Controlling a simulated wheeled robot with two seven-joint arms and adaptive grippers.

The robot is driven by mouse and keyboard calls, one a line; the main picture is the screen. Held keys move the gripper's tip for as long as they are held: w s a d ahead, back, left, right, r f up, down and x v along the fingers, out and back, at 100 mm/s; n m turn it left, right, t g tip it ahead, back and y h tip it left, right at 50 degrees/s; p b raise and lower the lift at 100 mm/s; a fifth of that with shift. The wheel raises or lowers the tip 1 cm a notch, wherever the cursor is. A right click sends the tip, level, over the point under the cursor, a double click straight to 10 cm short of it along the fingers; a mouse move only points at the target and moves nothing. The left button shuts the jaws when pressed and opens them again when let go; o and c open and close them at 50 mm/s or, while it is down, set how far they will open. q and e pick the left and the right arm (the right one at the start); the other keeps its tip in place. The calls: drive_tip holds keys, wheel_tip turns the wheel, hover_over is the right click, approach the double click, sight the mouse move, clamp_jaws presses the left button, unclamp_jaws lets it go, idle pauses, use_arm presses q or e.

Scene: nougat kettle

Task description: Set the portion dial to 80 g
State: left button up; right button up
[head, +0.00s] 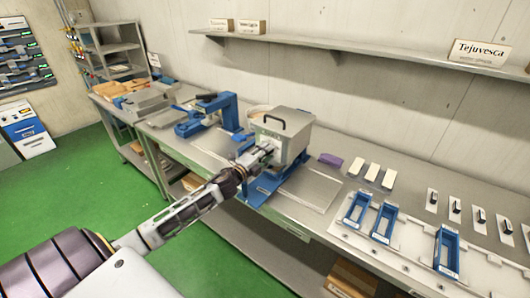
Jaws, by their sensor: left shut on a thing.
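A grey metal box with a black top handle, the kettle machine (290,125), stands on a blue base on the steel bench. My left gripper (266,153) reaches in from the lower left and is shut at the machine's front left face, on what I take to be the portion dial. The fingers hide the dial, so its pointer and gram marks cannot be read. My right gripper is not in view.
A blue press-like frame (212,112) stands left of the machine. A steel plate (312,188) lies to its right, with a purple block (330,160), several white blocks and blue trays (384,223) beyond. A wall shelf (370,52) runs above. The green floor (85,195) is clear.

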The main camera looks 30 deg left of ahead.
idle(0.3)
use_arm(q)
drive_tip(key=o, duration=1)
drive_tip(key=shift+s, duration=0.1)
drive_tip(key=shift+s+a, duration=0.15)
drive_tip(key=shift+s, duration=1.8)
drive_tip(key=shift+s+a, duration=0.15)
drive_tip(key=shift+s, duration=1.85)
drive_tip(key=shift+s+a, duration=0.15)
drive_tip(key=shift+s, duration=1.8)
drive_tip(key=shift+f, duration=0.1)
